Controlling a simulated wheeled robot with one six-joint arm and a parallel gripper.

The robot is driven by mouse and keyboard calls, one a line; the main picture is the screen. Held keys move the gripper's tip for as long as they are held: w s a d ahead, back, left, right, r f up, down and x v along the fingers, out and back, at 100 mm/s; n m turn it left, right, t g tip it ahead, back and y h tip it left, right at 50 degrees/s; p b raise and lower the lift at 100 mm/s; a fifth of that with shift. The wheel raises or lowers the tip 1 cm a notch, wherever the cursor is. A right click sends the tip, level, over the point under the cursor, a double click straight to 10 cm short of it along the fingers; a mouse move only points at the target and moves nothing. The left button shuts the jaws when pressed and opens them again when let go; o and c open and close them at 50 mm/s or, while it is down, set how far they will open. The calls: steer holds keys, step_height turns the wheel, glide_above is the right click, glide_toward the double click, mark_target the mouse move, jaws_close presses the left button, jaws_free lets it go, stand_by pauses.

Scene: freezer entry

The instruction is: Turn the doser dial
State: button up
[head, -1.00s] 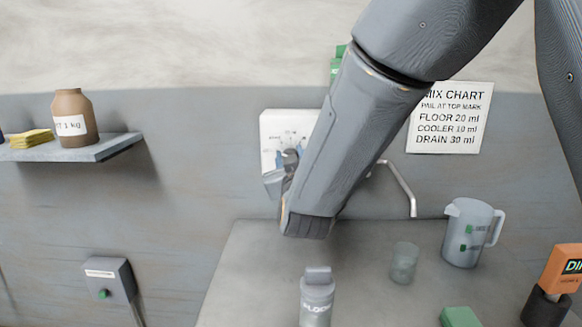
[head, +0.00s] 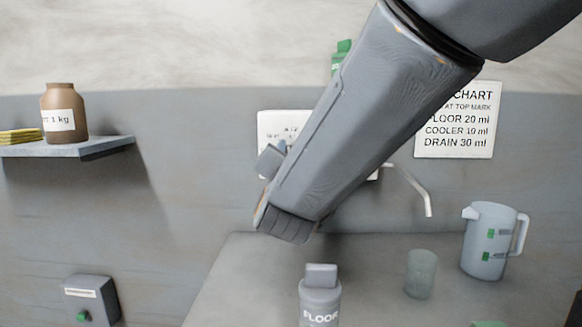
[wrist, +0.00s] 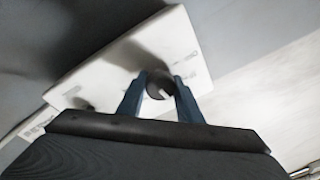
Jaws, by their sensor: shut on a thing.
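The doser is a white panel (head: 276,124) on the wall, largely hidden behind my arm in the head view. In the wrist view the panel (wrist: 110,72) appears tilted, with the round dark doser dial (wrist: 159,87) near its middle. A pale mark shows on the dial's face. My gripper (wrist: 160,92) has its two blue fingers on either side of the dial and is shut on it. In the head view my arm hides the dial and most of the fingers.
A grey bottle marked FLOOR (head: 320,300) stands on the counter (head: 245,270) below my arm. A clear cup (head: 421,273) and a measuring jug (head: 490,242) stand to the right. A bent spout (head: 415,190) sticks out from the wall. A mix chart (head: 456,122) hangs behind.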

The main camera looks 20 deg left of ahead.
steer(key=m+h+b, duration=0.1)
steer(key=m+b, duration=0.4)
steer(key=m, duration=0.1)
steer(key=shift+f, duration=0.15)
steer(key=shift+m+h+b, duration=0.7)
steer(key=shift+m+b, duration=1.05)
steer(key=shift+m, duration=1.05)
steer(key=o, duration=1)
steer(key=shift+s+d+f, duration=0.1)
steer(key=shift+s+d, duration=0.05)
steer(key=shift+s, duration=1.15)
steer(key=shift+s+d+f, duration=0.1)
steer(key=shift+s+d, duration=0.1)
steer(key=shift+s, duration=1.05)
steer(key=shift+s+d+f, duration=0.1)
steer(key=shift+s+d, duration=0.05)
steer(key=shift+s, duration=1.15)
steer(key=shift+r, duration=0.1)
